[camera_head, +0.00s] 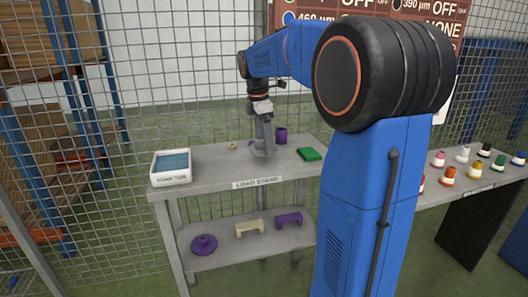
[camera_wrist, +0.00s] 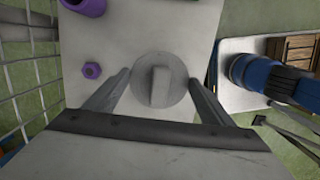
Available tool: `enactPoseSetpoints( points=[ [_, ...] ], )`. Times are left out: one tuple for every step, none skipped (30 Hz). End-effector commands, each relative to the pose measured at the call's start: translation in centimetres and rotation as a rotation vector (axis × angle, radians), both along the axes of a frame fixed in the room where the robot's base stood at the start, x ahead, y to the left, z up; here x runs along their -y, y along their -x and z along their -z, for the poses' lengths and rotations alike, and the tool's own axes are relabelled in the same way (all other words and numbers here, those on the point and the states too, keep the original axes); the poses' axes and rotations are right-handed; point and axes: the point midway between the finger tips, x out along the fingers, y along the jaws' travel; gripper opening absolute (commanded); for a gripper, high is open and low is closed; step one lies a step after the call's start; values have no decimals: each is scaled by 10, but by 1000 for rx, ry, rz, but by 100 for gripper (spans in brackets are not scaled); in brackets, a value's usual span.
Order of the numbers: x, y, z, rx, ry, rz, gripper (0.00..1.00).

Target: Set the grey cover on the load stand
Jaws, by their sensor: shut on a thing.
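The grey cover (camera_wrist: 160,82) is a round disc with a raised bar across its top, seen between my fingers in the wrist view. My gripper (camera_wrist: 158,88) is shut on it. In the head view my gripper (camera_head: 264,138) points down over the middle of the load stand (camera_head: 210,177), and the cover (camera_head: 262,151) shows at the fingertips. It is at or just above the stand's top; I cannot tell whether it touches. The stand top (camera_wrist: 135,30) also shows pale in the wrist view.
The lower shelf holds a purple flanged piece (camera_head: 204,244) and two brackets. Wire mesh fencing stands behind. Coloured bottles stand at right.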

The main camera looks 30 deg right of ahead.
Motion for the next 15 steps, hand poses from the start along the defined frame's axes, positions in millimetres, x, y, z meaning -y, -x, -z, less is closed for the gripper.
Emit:
enactPoseSetpoints(
  points=[
    [0,0,1,1,0,0,39],
    [0,0,2,0,0,0,39],
    [0,0,4,0,0,0,39],
    [0,0,5,0,0,0,39],
    [0,1,8,-1,0,0,39],
    [0,1,11,-1,0,0,39],
    [0,1,15,-1,0,0,39],
    [0,1,18,-1,0,0,39],
    [0,1,24,-2,-1,0,39],
    [0,1,28,-2,-1,0,39],
    [0,1,32,-2,-1,0,39],
    [0,1,37,-2,-1,0,39],
    [1,-2,39,-2,-1,0,39],
    [1,-3,41,-1,0,0,39],
    [1,-4,42,0,0,0,39]
  ],
)
